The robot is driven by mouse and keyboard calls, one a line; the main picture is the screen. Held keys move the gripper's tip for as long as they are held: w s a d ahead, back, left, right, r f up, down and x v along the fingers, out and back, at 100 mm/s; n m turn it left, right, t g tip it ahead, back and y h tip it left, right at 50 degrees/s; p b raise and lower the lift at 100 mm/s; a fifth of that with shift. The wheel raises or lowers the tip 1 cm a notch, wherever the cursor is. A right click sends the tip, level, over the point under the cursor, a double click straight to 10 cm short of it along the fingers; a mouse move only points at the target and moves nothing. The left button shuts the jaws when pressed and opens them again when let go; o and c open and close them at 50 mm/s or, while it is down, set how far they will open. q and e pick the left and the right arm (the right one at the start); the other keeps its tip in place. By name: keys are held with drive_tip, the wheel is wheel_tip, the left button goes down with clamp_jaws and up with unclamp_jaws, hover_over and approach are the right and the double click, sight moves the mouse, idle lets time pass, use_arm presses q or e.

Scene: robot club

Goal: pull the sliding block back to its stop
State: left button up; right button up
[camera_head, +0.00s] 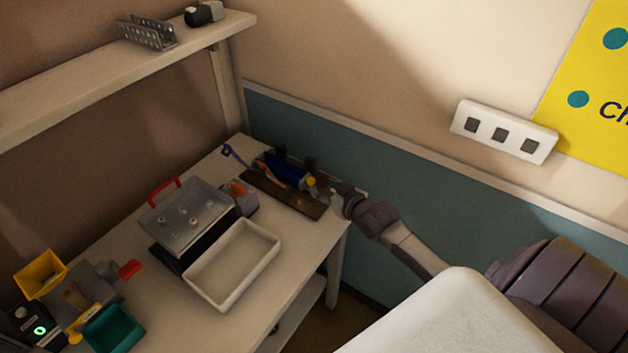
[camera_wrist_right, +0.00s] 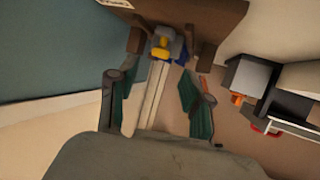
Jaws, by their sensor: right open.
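A brown wooden board (camera_head: 285,193) lies at the far right corner of the table. A blue block (camera_head: 278,168) sits on it, with a yellow knob (camera_head: 311,181) at its right end. In the right wrist view, the grey end of the block carries the yellow knob (camera_wrist_right: 161,47) between brown uprights, with some blue beside it. My right gripper (camera_head: 339,199) is at the board's right end. In the wrist view its fingers (camera_wrist_right: 157,80) are open, with the knob ahead of the gap and apart from them. Which of these parts slides is unclear. My left gripper is not in view.
A white tray (camera_head: 217,306), a grey case with a red handle (camera_head: 163,187), and yellow (camera_head: 40,272) and teal (camera_head: 116,329) bins stand on the table. A wall (camera_head: 420,215) runs close behind the board and my right arm. A shelf (camera_head: 90,75) hangs above the table.

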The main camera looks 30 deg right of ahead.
sight(313, 182)
drive_tip(key=x, duration=0.6)
drive_tip(key=shift+s, duration=0.1)
clamp_jaws()
